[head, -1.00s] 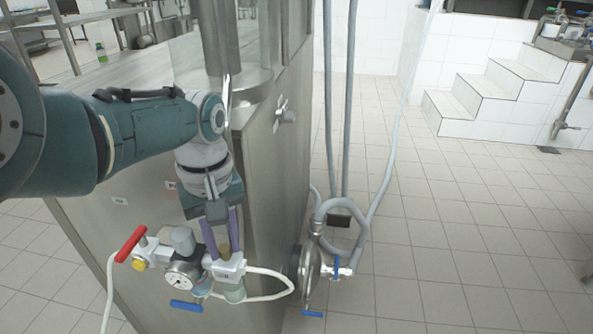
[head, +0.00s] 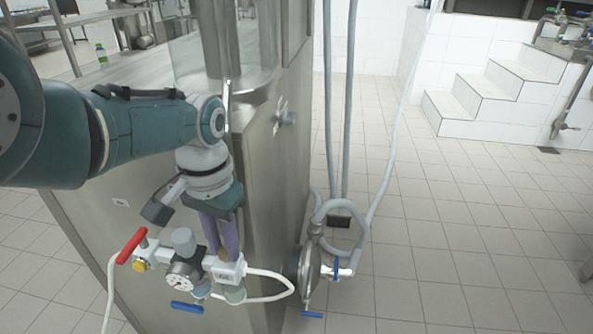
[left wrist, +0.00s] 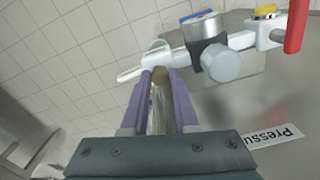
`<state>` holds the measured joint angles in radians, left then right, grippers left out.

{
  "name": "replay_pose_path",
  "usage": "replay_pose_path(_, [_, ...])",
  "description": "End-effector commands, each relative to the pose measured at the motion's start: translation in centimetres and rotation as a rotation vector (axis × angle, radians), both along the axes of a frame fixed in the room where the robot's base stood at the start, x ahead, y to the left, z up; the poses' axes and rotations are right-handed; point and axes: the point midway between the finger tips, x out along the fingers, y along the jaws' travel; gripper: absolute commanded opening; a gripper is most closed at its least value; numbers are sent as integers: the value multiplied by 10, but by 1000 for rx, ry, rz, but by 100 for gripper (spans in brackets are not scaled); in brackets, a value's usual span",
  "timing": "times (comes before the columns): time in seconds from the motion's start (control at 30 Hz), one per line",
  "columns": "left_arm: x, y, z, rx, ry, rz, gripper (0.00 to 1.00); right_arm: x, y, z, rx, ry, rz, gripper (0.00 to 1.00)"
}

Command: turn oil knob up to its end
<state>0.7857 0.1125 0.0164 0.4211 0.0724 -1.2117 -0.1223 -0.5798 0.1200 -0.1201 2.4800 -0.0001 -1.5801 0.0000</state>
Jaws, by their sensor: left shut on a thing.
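The oil knob is a small brownish knob on top of the white pipe fitting; it shows between my fingertips in the left wrist view (left wrist: 160,76). My left gripper (head: 224,252) reaches down from above. Its two purple fingers are shut on the knob, one on each side. In the head view the fingers mostly hide the knob. The white fitting (head: 234,271) joins a grey round knob (head: 183,240), a pressure gauge (head: 181,282) and a red-handled valve (head: 131,246) to the left. My right gripper is in neither view.
The steel machine (head: 275,170) stands close behind the fittings. A white hose (head: 265,272) loops right from the fitting. A blue lever (head: 187,307) sits below the gauge. A round steel valve body (head: 309,275) is at the right. Tiled floor (head: 450,250) is open further right.

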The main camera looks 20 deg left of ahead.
Motion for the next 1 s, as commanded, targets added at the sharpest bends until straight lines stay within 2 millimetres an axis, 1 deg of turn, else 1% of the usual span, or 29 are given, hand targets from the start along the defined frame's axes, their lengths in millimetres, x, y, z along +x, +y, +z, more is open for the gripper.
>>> replay_pose_path(0.1, [0,0,0,1,-1,-63,0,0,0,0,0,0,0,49])
replay_pose_path(0.33, [0,0,0,1,-1,-142,0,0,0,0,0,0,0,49])
replay_pose_path(0.87, [0,0,0,1,0,-169,0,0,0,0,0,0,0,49])
replay_pose_path(0.9, [0,0,0,1,0,-169,29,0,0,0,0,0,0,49])
replay_pose_path(1.0, [0,0,0,1,0,-168,40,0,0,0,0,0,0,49])
